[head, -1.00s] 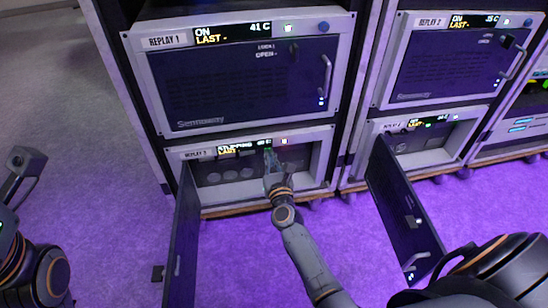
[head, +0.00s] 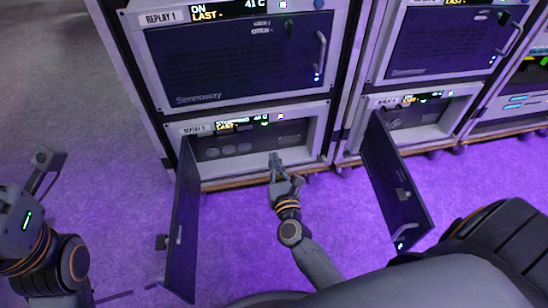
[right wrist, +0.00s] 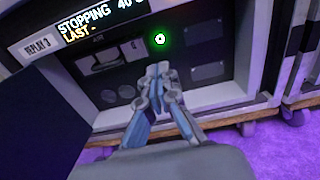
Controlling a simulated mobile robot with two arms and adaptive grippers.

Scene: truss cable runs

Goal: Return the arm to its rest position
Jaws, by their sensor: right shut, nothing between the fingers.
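My right gripper (head: 275,160) is shut and empty. In the head view it is in front of the lower edge of the open REPLAY 3 unit (head: 320,130), between its open door and the neighbouring open door. In the right wrist view the gripper (right wrist: 158,72) points at the unit's recessed panel, below a green-lit button (right wrist: 160,39). The unit's display (right wrist: 98,18) reads STOPPING and LAST. My left arm (head: 35,235) is at the left edge of the head view; the state of its jaws is unclear.
The REPLAY 3 door (head: 183,225) hangs open to the left of my right arm. Another open door (head: 395,185) stands to its right. The REPLAY 1 unit (head: 240,65) above is closed.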

